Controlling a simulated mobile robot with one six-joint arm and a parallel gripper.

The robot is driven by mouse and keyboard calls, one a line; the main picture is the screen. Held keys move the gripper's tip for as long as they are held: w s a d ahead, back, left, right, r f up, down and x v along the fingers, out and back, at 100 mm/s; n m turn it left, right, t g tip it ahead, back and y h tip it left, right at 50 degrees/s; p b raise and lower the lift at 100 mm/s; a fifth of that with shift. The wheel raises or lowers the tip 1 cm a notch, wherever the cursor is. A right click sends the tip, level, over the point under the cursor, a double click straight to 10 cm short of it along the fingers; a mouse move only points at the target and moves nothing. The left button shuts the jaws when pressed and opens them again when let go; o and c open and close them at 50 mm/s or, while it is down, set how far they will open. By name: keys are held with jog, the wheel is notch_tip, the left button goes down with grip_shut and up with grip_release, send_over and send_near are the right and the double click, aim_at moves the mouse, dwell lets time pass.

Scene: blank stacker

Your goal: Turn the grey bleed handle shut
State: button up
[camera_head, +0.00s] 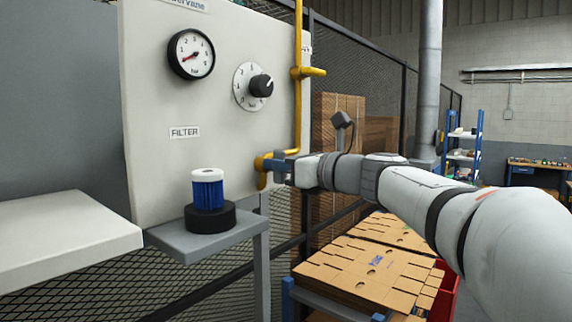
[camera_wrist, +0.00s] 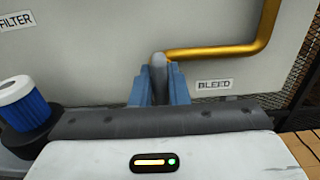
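The grey bleed handle (camera_wrist: 159,72) shows in the wrist view as a short rounded bar, at the end of the yellow pipe and left of the BLEED label (camera_wrist: 214,85). My gripper (camera_wrist: 160,80) has one blue finger on each side of the handle, with no clear gap between. Its lower part is hidden between the fingers and behind the gripper body. In the head view my gripper (camera_head: 270,164) is at the lower end of the yellow pipe (camera_head: 297,110), by the panel's right edge; the handle cannot be made out there.
The pale panel (camera_head: 150,90) carries a gauge (camera_head: 191,54), reading low, and a black knob (camera_head: 261,85). A blue and white filter (camera_head: 208,190) stands in a black base on a grey shelf (camera_head: 185,240). Flat cardboard blanks (camera_head: 370,270) lie below my arm.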

grip_shut()
jog(key=shift+d, duration=0.3)
jog(key=shift+s+a, duration=0.15)
jog(key=shift+s, duration=0.05)
jog(key=shift+w, duration=0.1)
jog(key=n+b, duration=0.4)
jog(key=b, duration=0.1)
jog(key=shift+a+f, duration=0.1)
jog(key=shift+f, duration=0.1)
jog(key=n+b, duration=0.6)
jog(key=shift+s+a, duration=0.1)
jog(key=shift+s, duration=0.15)
jog(key=shift+s+n+b, duration=0.1)
jog(key=shift+n+b, duration=2.7)
jog(key=shift+n, duration=1.1)
jog(key=shift+r, duration=0.1)
